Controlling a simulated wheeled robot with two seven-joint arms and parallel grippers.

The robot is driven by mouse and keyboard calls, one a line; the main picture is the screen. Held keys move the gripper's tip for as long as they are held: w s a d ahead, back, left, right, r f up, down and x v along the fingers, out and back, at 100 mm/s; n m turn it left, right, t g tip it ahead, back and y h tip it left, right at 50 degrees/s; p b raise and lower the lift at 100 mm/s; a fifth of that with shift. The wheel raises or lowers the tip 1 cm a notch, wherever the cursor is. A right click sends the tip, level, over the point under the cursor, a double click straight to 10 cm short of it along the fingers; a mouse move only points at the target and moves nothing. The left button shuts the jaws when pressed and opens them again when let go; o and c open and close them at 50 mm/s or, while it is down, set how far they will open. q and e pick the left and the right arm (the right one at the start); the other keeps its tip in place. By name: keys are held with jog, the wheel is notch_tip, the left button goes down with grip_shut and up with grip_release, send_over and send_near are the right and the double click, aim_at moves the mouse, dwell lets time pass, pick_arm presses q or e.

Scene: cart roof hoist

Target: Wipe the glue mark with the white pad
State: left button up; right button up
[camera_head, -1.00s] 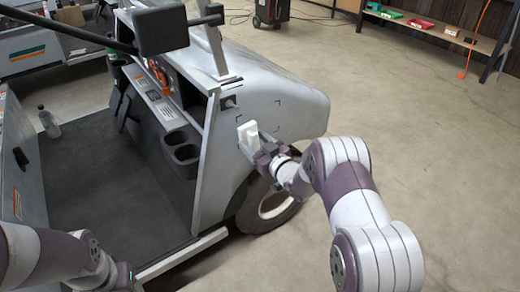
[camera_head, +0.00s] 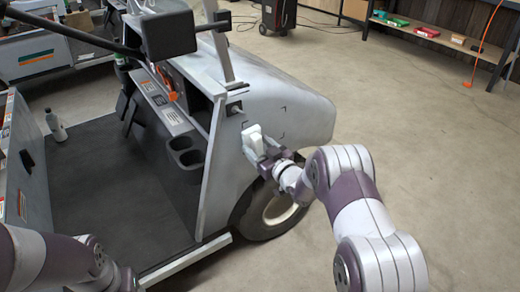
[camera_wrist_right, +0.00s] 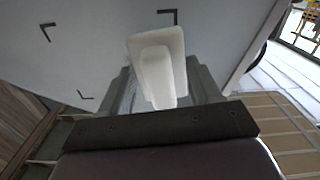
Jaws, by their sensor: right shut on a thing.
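The white pad (camera_head: 253,140) is a small pale block in my right gripper (camera_head: 268,158). In the right wrist view the pad (camera_wrist_right: 158,62) stands out between the fingers, with its broad face towards the cart's grey side panel (camera_wrist_right: 100,55). The pad is at or very near the panel; I cannot tell whether it touches. Black corner marks (camera_wrist_right: 168,15) frame part of the panel. I see no glue mark; it may be faint or hidden behind the pad. My left gripper (camera_head: 122,282) is partly in view at the bottom left, its jaws unclear.
The grey cart (camera_head: 275,95) has a front wheel (camera_head: 272,212) below the panel and a dark floor (camera_head: 110,190). A bottle (camera_head: 56,126) stands on that floor. A shelf with small bins (camera_head: 398,21) is at the back right. The concrete at right is clear.

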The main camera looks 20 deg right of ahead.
jog(key=shift+w+a, duration=0.2)
jog(key=shift+w, duration=0.3)
jog(key=d, duration=0.1)
jog(key=w+d, duration=0.1)
jog(key=d, duration=0.1)
jog(key=shift+w+d+b, duration=0.25)
jog(key=shift+d+b, duration=0.1)
jog(key=shift+b, duration=0.05)
jog(key=shift+s+a+r, duration=0.1)
jog(key=shift+s+a, duration=0.1)
jog(key=shift+a, duration=0.45)
jog(key=shift+s+a, duration=0.25)
jog(key=shift+a, duration=0.35)
jog(key=shift+s+a+r, duration=0.1)
jog(key=shift+s+a, duration=0.1)
jog(key=shift+a, duration=0.45)
jog(key=shift+p, duration=0.3)
